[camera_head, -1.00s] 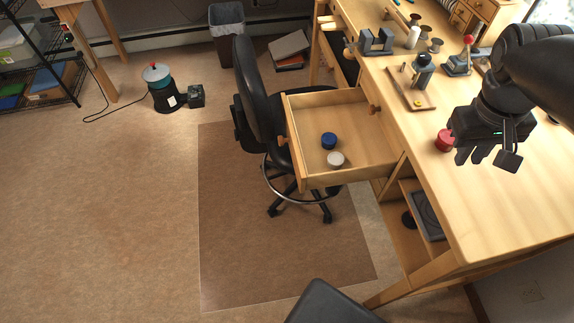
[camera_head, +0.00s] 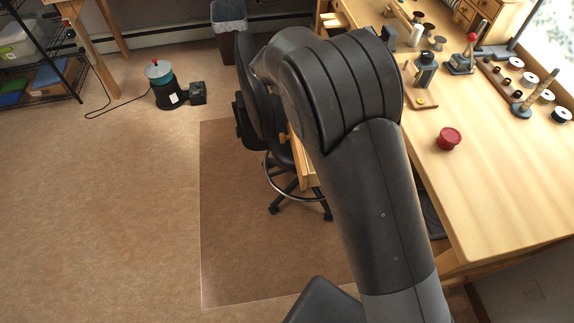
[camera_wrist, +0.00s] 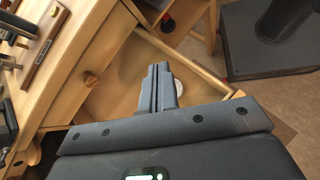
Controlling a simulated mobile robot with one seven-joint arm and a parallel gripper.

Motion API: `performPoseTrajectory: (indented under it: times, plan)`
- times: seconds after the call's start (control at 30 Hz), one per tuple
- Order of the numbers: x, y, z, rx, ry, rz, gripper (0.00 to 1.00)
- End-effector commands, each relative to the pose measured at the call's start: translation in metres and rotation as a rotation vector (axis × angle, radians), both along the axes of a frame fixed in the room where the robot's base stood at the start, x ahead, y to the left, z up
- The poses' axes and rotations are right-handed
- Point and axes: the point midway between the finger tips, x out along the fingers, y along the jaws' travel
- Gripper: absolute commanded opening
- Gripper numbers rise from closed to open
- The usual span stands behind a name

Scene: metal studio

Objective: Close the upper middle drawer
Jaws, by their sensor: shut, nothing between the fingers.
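The open wooden drawer (camera_wrist: 113,76) sticks out from the workbench in the wrist view. My gripper (camera_wrist: 160,70) is shut and empty, with its fingers over the drawer in that view. I cannot tell whether they touch it. A pale round container (camera_wrist: 181,87) shows beside the fingers, inside the drawer. In the head view my arm covers most of the drawer, leaving only a strip of its wood (camera_head: 302,165) beside the chair. My gripper is hidden there too.
A black swivel chair (camera_head: 256,95) stands close to the drawer's outer side. The workbench top (camera_head: 500,180) carries a red container (camera_head: 448,139), tools and spools. The floor at left is open.

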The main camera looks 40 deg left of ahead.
Motion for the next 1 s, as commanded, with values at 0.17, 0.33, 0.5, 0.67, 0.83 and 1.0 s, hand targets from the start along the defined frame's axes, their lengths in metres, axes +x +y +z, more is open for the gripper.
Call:
performPoseTrajectory:
  times: [0.17, 0.33, 0.5, 0.67, 0.83, 1.0]
  plan:
    - [-0.032, 0.058, -0.044, -0.177, 0.002, 0.163, 0.0]
    - [-0.071, 0.106, -0.085, -0.343, -0.02, 0.308, 0.0]
    - [-0.119, 0.145, -0.127, -0.502, -0.061, 0.446, 0.0]
    - [-0.157, 0.167, -0.157, -0.614, -0.105, 0.538, 0.0]
    - [-0.178, 0.177, -0.172, -0.672, -0.13, 0.585, 0.0]
    - [-0.175, 0.172, -0.173, -0.682, -0.134, 0.59, 0.0]
